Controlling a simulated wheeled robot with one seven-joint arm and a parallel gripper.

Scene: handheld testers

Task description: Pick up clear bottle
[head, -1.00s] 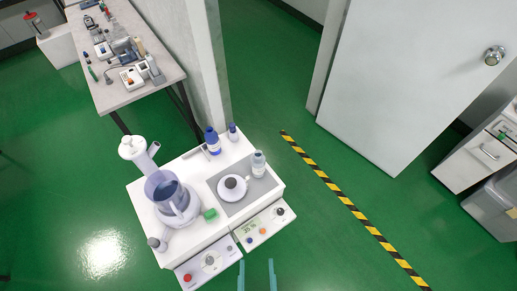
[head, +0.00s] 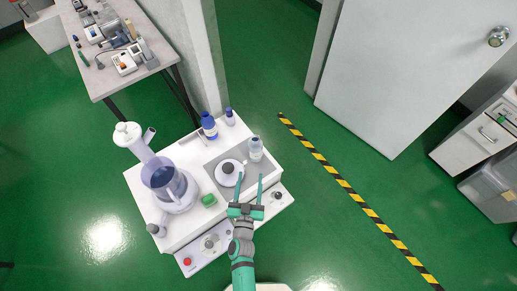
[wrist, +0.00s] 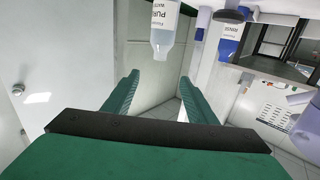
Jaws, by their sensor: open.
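The clear bottle (head: 256,152) stands upright on the grey panel of the white bench unit, near its right edge.
A white round device (head: 228,172) sits left of the gripper. Green floor is free at right.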

